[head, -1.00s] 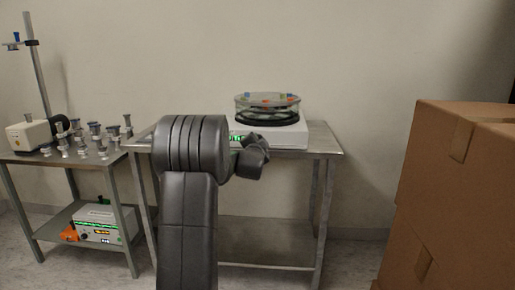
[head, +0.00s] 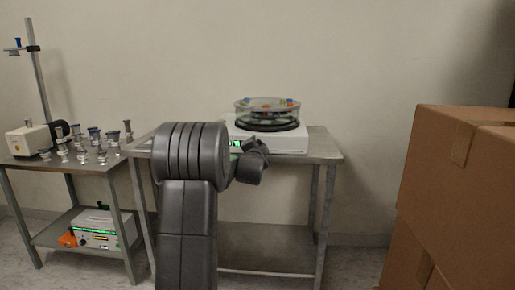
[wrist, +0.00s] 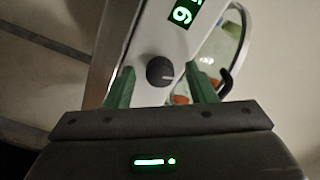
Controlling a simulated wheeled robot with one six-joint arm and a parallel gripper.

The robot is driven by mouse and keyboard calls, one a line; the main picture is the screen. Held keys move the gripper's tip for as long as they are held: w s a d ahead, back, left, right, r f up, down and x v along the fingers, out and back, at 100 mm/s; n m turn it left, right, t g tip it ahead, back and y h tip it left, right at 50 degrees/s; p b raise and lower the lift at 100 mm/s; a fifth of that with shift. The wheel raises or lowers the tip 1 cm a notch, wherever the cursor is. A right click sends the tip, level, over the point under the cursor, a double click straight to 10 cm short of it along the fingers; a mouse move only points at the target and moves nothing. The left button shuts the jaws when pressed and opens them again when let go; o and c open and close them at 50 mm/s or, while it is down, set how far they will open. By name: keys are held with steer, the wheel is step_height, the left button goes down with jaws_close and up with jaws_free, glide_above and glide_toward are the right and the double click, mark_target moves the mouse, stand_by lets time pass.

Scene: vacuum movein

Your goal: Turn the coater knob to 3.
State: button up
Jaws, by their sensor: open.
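The coater (head: 290,143) is a white box with a clear round bowl (head: 266,106) on top, standing on the metal table. Its dark round knob (wrist: 160,71) shows in the wrist view with a pale pointer mark. A lit green display (wrist: 183,13) sits beside the knob; its digit is tilted and looks like a 6 or 9. My gripper (wrist: 158,75) is open, with one green finger on each side of the knob in the picture. I cannot tell whether the fingers touch it. In the head view my arm hides the coater's front left and the knob.
The metal table (head: 327,148) has bare room right of the coater. Stacked cardboard boxes (head: 460,200) stand close at right.

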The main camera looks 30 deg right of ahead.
steer(key=p+v, duration=0.1)
steer(key=v, duration=1.2)
steer(key=shift+s, duration=0.4)
steer(key=shift+w+a, duration=0.1)
steer(key=b+x, duration=0.1)
steer(key=x, duration=1.2)
steer(key=shift+w, duration=0.35)
steer(key=p+v, duration=0.2)
steer(key=v, duration=1.2)
steer(key=w+d+n+p, duration=0.8)
steer(key=w+n+p, duration=0.3)
steer(key=n+p, duration=0.4)
steer(key=shift+w+n+p, duration=0.3)
steer(key=shift+p, duration=0.4)
